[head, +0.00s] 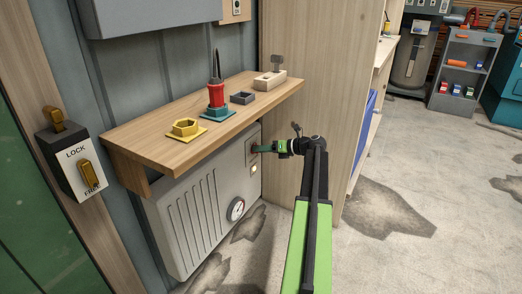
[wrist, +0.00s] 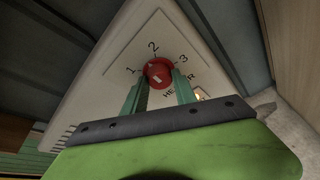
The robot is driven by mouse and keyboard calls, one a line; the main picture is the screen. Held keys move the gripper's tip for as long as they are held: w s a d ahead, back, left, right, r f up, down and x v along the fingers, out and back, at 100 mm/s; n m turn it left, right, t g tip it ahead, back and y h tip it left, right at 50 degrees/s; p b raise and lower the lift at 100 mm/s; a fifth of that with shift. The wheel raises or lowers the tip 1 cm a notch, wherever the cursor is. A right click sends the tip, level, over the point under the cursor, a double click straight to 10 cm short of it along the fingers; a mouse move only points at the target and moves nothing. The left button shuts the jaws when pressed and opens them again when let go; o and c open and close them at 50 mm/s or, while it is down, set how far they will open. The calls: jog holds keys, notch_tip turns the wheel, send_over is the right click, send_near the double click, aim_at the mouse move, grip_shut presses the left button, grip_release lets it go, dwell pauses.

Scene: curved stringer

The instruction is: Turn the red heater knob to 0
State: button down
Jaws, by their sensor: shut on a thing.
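The red heater knob (wrist: 158,70) sits on a pale dial plate in the wrist view, with the digits 1, 2 and 3 around its top. No 0 is visible there. White marks show on the knob's face, but I cannot tell which digit they point to. My gripper (wrist: 160,82) is shut on the knob, one green finger at each side. In the head view my gripper (head: 262,149) reaches the upper right of the grey heater (head: 190,215), under the wooden shelf. The knob itself is hard to make out there.
The wooden shelf (head: 145,136) overhangs the heater and carries a red-handled tool (head: 216,94), a yellow holder (head: 186,128) and other small items. A wooden panel (head: 310,75) stands close to the right of the heater. Open floor (head: 440,200) lies further right.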

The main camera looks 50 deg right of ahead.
jog(key=shift+s+a+f+n+t+h+b, duration=0.15)
jog(key=shift+n+t+h+b, duration=0.65)
jog(key=shift+n, duration=1.55)
jog(key=shift+w+a+f+n+t+h+b, duration=0.1)
jog(key=shift+a+n+t+h+b, duration=0.2)
jog(key=shift+n+h+b, duration=1.5)
jog(key=shift+s+a+f+n+t+h+b, duration=0.1)
jog(key=shift+n+t+h+b, duration=0.4)
jog(key=shift+n, duration=2.35)
jog(key=shift+r, duration=0.1)
jog(key=c, duration=1)
grip_release()
jog(key=shift+d, duration=0.1)
jog(key=s+a+r+p, duration=0.1)
jog(key=s, duration=1.6)
jog(key=shift+a+r+p, duration=0.3)
jog(key=shift+p, duration=0.1)
